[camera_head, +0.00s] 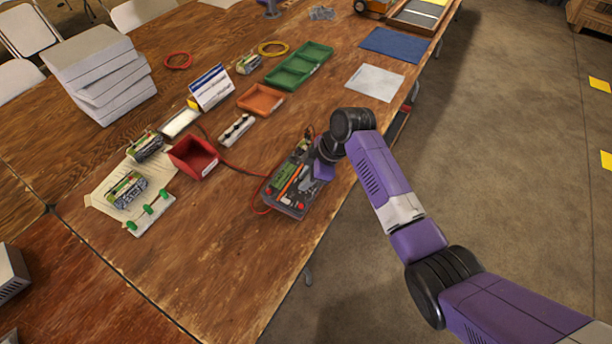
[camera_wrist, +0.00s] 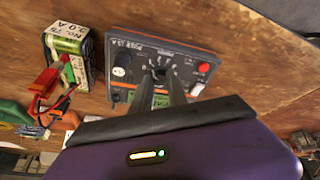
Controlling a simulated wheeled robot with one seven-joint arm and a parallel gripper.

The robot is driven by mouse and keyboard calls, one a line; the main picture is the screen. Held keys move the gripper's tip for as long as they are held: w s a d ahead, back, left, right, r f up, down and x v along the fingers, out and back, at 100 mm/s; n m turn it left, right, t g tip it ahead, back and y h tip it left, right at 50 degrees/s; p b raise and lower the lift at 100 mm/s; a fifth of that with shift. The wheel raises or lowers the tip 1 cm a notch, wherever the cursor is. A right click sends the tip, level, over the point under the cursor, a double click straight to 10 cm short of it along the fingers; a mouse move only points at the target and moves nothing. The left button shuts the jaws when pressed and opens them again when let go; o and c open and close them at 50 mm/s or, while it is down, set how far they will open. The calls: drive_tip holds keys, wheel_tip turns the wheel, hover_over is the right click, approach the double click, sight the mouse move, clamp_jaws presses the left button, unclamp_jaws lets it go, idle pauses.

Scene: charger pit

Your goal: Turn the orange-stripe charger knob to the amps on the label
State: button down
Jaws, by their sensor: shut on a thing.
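The charger (camera_head: 290,205), a dark box with an orange stripe, stands near the table's right edge in the head view. In the wrist view its dark, orange-edged panel (camera_wrist: 195,57) shows a dial with pale marks, a black knob at left and a red button at right. My gripper (camera_wrist: 160,76) is shut on the central dial knob (camera_wrist: 159,71); the fingers partly hide the knob and the dial's lower part. I cannot read the knob's setting. A green battery pack (camera_wrist: 66,45) beside the charger bears a white label that seems to read "No. 75, 3.0 A".
A red bin (camera_head: 194,158), an orange tray (camera_head: 261,99) and green trays (camera_head: 298,66) stand farther left and back.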

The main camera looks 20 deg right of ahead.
drive_tip(key=m+p, duration=0.1)
drive_tip(key=m, duration=0.1)
drive_tip(key=m+p, duration=0.2)
drive_tip(key=shift+s+a+r+m+t+h, duration=0.1)
drive_tip(key=shift+r+m+t+h, duration=0.1)
drive_tip(key=shift+m+t+h, duration=0.15)
drive_tip(key=m+p, duration=0.2)
drive_tip(key=m, duration=0.1)
drive_tip(key=shift+m+t+h, duration=0.35)
drive_tip(key=m+p, duration=0.2)
drive_tip(key=m, duration=0.1)
drive_tip(key=shift+a+m+h, duration=0.1)
drive_tip(key=shift+m+h, duration=0.2)
drive_tip(key=shift+h, duration=0.1)
drive_tip(key=shift+f+m+h+p, duration=0.1)
drive_tip(key=shift+m+h+p, duration=0.55)
drive_tip(key=shift+m, duration=1.55)
drive_tip(key=c, duration=1.3)
unclamp_jaws()
